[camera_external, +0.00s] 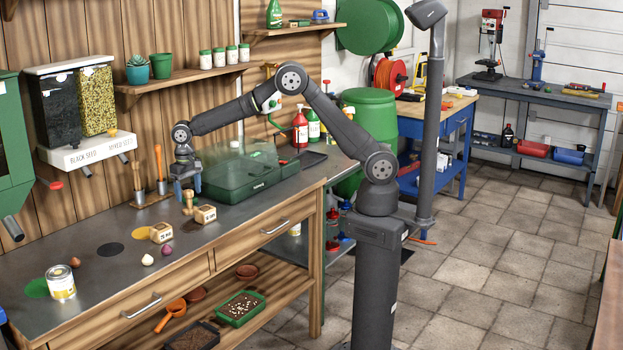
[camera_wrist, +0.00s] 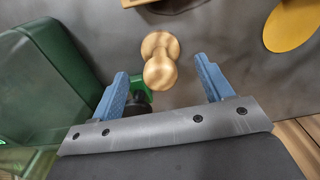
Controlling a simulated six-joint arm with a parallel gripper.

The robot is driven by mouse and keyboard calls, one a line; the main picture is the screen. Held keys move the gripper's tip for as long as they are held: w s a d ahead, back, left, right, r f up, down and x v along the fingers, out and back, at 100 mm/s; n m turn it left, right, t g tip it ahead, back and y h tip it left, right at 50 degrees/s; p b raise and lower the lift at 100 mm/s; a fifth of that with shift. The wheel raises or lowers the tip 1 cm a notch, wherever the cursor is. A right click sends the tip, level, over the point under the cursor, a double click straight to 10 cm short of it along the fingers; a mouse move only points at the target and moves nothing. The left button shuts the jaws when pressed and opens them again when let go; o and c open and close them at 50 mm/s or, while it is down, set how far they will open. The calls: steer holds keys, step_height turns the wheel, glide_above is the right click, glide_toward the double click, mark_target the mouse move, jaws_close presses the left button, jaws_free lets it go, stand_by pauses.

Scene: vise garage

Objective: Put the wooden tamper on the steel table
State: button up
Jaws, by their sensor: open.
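The wooden tamper (camera_external: 187,204), a pale turned piece with a round knob, appears to stand on the grey metal top of the wooden workbench (camera_external: 200,240). In the wrist view the tamper (camera_wrist: 160,58) shows with its knob towards the camera, between and slightly beyond my blue fingertips. My gripper (camera_external: 187,192) points down just above it, with its fingers spread. In the wrist view my gripper (camera_wrist: 162,74) is open, with a visible gap between each finger and the knob. The knob hides part of the tamper's foot. A grey metal table (camera_external: 535,90) stands at the back right.
A green propagator tray with a clear cover (camera_external: 245,172) is close beside my gripper. The bench front has clear room.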

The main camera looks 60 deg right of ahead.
step_height(320, 180, up, 6)
steer(key=shift+f, duration=0.1)
steer(key=shift+r, duration=0.45)
steer(key=shift+c, duration=1.4)
